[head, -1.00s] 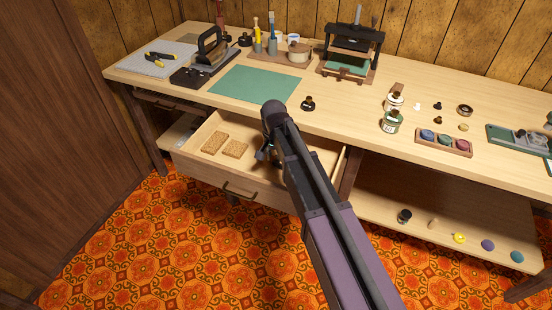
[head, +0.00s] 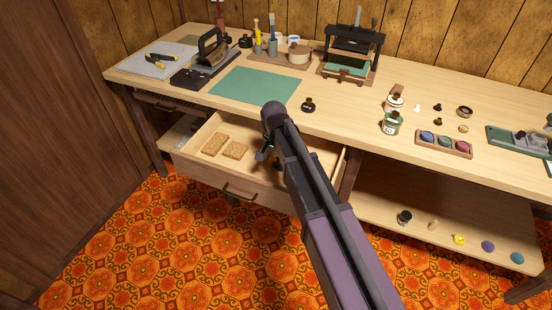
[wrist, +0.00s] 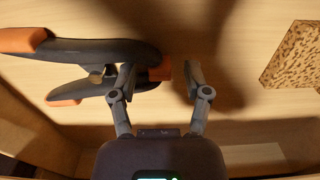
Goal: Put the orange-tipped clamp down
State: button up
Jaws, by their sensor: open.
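The orange-tipped clamp (wrist: 90,52) shows at the left of the wrist view, with dark grey arms and orange ends. It is inside the open drawer (head: 245,193), low over the pale drawer floor; whether its whole length rests on the floor is hard to tell. My gripper (wrist: 160,76) is open, its fingers apart, with one orange end of the clamp between them. The left finger overlaps the clamp's dark arm; the right finger appears clear of it. In the head view my gripper (head: 266,151) is down in the drawer, and my arm hides most of the clamp.
Two cork-coloured blocks lie at the drawer's left; one is the speckled block (wrist: 294,55) at the wrist view's right. The drawer walls stand close around my gripper. The bench top above holds a green mat (head: 255,85), a black knob-like item (head: 308,104) and a press (head: 350,50).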

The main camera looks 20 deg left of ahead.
notch_tip(320, 180, up, 12)
jog(key=p, duration=1.1)
jog(key=shift+p, duration=0.3)
dwell(0.7)
jog(key=s+d, duration=0.2)
jog(key=d, duration=1.1)
jog(key=s+d, duration=0.3)
jog(key=d, duration=1.1)
jog(key=s+d, duration=0.3)
jog(key=d, duration=1)
jog(key=shift+s+d+n, duration=0.25)
jog(key=shift+d+n, duration=0.05)
jog(key=shift+n, duration=0.1)
jog(key=shift+a, duration=0.1)
